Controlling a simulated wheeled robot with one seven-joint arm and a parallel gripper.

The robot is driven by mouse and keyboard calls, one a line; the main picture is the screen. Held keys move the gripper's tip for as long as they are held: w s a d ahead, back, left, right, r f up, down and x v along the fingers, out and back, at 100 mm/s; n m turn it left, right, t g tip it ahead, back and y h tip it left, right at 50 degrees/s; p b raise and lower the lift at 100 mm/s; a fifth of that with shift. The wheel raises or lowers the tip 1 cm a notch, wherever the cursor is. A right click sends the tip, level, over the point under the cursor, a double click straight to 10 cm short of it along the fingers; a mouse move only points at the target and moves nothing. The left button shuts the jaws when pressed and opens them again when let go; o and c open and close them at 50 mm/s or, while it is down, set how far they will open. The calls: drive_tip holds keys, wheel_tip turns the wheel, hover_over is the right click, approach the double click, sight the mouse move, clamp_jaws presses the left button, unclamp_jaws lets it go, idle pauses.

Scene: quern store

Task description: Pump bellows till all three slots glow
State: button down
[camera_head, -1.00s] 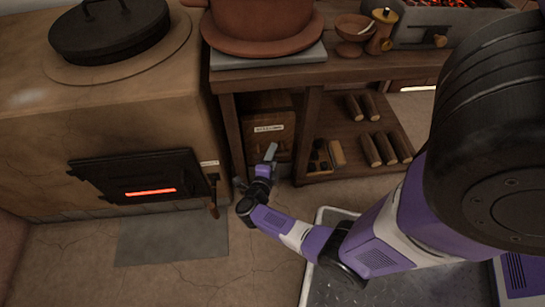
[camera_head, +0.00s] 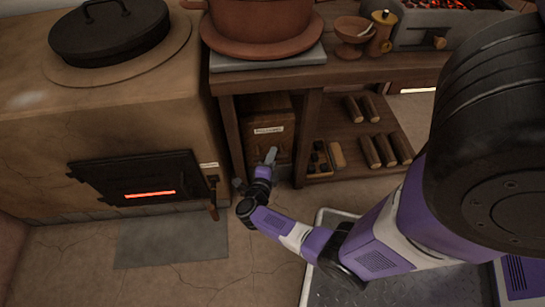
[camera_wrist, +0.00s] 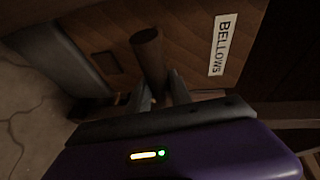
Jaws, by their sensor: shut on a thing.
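The bellows (camera_head: 268,112) is a brown wooden box under the table, with a label reading BELLOWS. In the wrist view, its wooden face (camera_wrist: 190,45) fills the upper middle. A dark round handle (camera_wrist: 148,52) stands out from it, between my fingers. My gripper (camera_head: 271,156) is shut on this handle; in the wrist view my fingertips (camera_wrist: 163,88) are at its lower end. The stove's black fire door (camera_head: 108,177) is shut. One slot (camera_head: 150,194) low in the door glows orange-red. I can make out no other lit slot.
The clay stove (camera_head: 60,120) stands left of the table, with a dark lid (camera_head: 108,30) on top. Logs (camera_head: 370,150) lie on the low shelf right of the bellows. A grey floor plate (camera_head: 172,240) lies before the stove. A clay pot (camera_head: 262,18) stands above.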

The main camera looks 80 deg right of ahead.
idle(0.9)
drive_tip(key=s+a+p, duration=0.2)
drive_tip(key=a, duration=0.5)
drive_tip(key=s+a+p, duration=0.1)
drive_tip(key=s+a, duration=0.2)
drive_tip(key=a, duration=0.3)
drive_tip(key=shift+s+a+p, duration=0.35)
drive_tip(key=shift+a, duration=0.05)
drive_tip(key=c, duration=1.2)
unclamp_jaws()
drive_tip(key=shift+o, duration=0.2)
drive_tip(key=a+r, duration=0.1)
drive_tip(key=a, duration=0.6)
drive_tip(key=shift+a+r+p, duration=0.2)
drive_tip(key=shift+a+p, duration=0.1)
